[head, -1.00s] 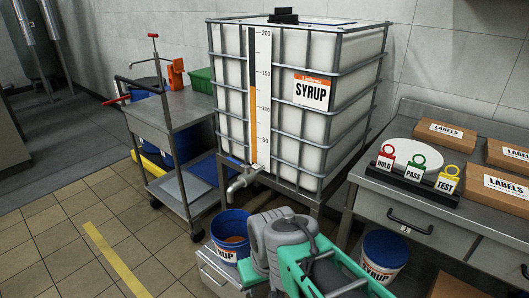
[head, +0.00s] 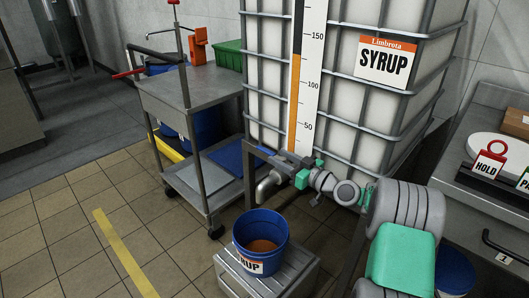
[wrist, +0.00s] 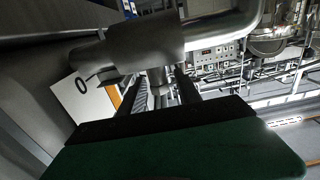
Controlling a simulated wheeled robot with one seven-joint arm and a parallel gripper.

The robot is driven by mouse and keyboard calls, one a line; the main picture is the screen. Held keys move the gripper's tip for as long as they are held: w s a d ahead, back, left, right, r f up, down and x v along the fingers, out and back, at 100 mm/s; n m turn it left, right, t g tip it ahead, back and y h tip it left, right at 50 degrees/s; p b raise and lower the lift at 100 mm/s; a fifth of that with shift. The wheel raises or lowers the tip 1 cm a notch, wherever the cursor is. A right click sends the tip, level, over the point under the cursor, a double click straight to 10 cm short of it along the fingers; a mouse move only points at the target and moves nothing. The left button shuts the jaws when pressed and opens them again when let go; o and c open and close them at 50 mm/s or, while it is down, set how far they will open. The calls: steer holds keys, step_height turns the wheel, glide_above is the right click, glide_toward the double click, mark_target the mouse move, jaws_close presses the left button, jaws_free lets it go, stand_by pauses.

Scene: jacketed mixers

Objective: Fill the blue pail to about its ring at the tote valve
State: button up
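The blue pail (head: 279,254) stands upright below the tote valve (head: 268,188), with brown liquid (head: 262,246) inside. Its label is partly readable. I cannot make out a ring, so I cannot tell the level against one. No stream shows between spout and pail. The tote (head: 340,110) has a SYRUP sign and a level scale (head: 301,100). My gripper (head: 309,172) is at the valve, just right of the spout. In the wrist view a grey metal pipe (wrist: 150,45) fills the space beyond my gripper. Whether the fingers are open or shut is unclear.
The pail stands on a grey metal stand (head: 296,284). A steel cart (head: 190,95) with a green bin (head: 229,55) is at the left. A bench with HOLD tags (head: 489,160) is at the right, above another blue pail (head: 458,272). The tiled floor at front left is clear.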

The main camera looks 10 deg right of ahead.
mark_target(267, 150)
steer(key=b+x, duration=0.1)
steer(key=x, duration=0.5)
steer(key=shift+w+a+r, duration=0.1)
steer(key=shift+w+a, duration=0.05)
steer(key=shift+w, duration=0.05)
steer(key=shift+c, duration=0.2)
jaws_close()
stand_by(0.9)
